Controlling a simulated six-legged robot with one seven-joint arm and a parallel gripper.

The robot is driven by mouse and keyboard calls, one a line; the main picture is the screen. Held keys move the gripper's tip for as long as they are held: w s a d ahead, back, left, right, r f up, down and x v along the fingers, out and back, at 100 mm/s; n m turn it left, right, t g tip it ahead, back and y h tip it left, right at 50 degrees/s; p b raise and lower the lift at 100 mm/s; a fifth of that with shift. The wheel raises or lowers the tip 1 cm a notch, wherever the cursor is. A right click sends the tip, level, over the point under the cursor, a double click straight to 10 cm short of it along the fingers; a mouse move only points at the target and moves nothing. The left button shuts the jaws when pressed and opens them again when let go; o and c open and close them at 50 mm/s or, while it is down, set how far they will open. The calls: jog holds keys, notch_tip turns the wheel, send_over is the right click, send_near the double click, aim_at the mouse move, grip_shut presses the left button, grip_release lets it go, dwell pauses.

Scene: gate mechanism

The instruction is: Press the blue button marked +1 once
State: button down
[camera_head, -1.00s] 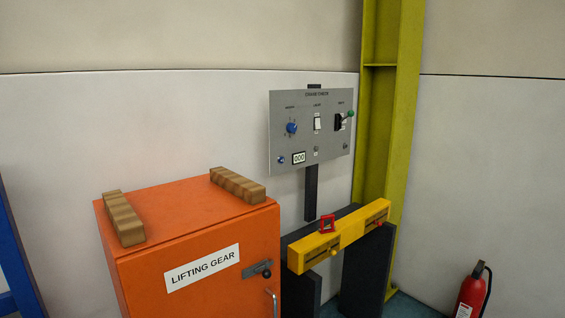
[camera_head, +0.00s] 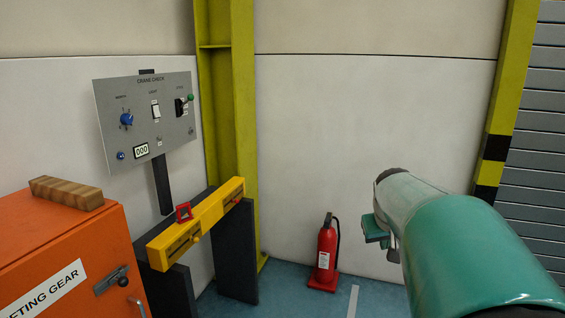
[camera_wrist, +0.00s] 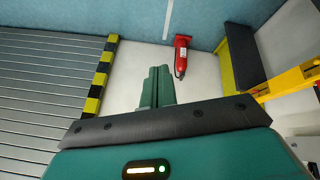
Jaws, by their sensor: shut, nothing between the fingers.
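The grey control panel (camera_head: 147,120), titled CRANE CHECK, stands on a dark post at the left of the head view. A small blue button (camera_head: 121,155) sits at its lower left, beside the counter (camera_head: 141,151) that reads 000. Any +1 mark is too small to read. A larger blue knob (camera_head: 126,119) is above it. My gripper (camera_head: 375,232) is at the right of the head view, well away from the panel. Its fingers (camera_wrist: 157,87) are together and empty in the wrist view. The button is not visible in the wrist view.
An orange cabinet (camera_head: 60,235) with a wooden block stands lower left. A yellow beam (camera_head: 200,222) on dark supports stands below and right of the panel. A yellow-green column (camera_head: 228,120) rises behind it. A red fire extinguisher (camera_head: 326,250) stands on open blue floor.

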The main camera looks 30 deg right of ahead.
jog(key=a+n+t+y, duration=0.2)
jog(key=a+n+y, duration=0.1)
jog(key=a, duration=1.9)
jog(key=s+a+f+n+y, duration=0.1)
jog(key=s+a+f, duration=0.1)
jog(key=a, duration=0.5)
jog(key=s+a+f+n, duration=0.1)
jog(key=s+a+f, duration=0.1)
jog(key=s+a, duration=0.3)
jog(key=shift+s+a+n+y, duration=0.3)
jog(key=shift+a+y, duration=0.1)
jog(key=shift+a, duration=0.55)
jog(key=shift+a+f, duration=0.1)
jog(key=shift+a, duration=0.1)
